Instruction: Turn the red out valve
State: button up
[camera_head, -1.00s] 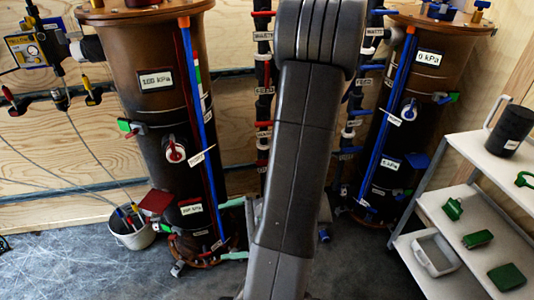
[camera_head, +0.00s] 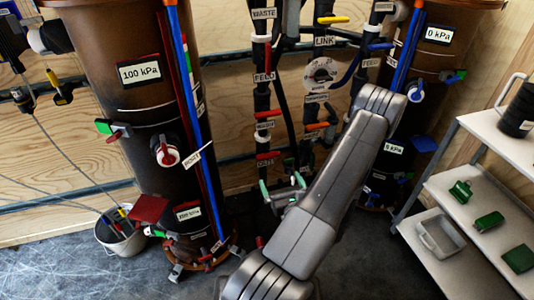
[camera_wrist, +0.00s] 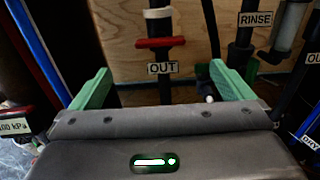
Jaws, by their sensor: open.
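The red out valve handle (camera_wrist: 160,43) is a horizontal red lever on a dark vertical pipe, with an OUT label (camera_wrist: 163,68) just below it in the wrist view. My gripper (camera_wrist: 160,70) has two green fingers spread wide, one left and one right of the pipe. The handle sits above and between the fingertips, with no visible contact. In the head view my gripper (camera_head: 283,188) is low beside the left pipe, below an OUT label (camera_head: 268,155). Nothing is held.
A brown tank (camera_head: 137,110) marked 100 kPa stands left, another (camera_head: 440,60) right. More valves and black pipes are close to the right, including one labelled RINSE (camera_wrist: 255,19). A white shelf cart (camera_head: 480,195) stands right. A bucket (camera_head: 122,238) is on the floor left.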

aim_at(269, 157)
jog(key=x, duration=1.3)
jog(key=shift+w+a, duration=0.15)
jog(key=shift+w, duration=0.2)
jog(key=shift+f, duration=0.1)
jog(key=c, duration=0.9)
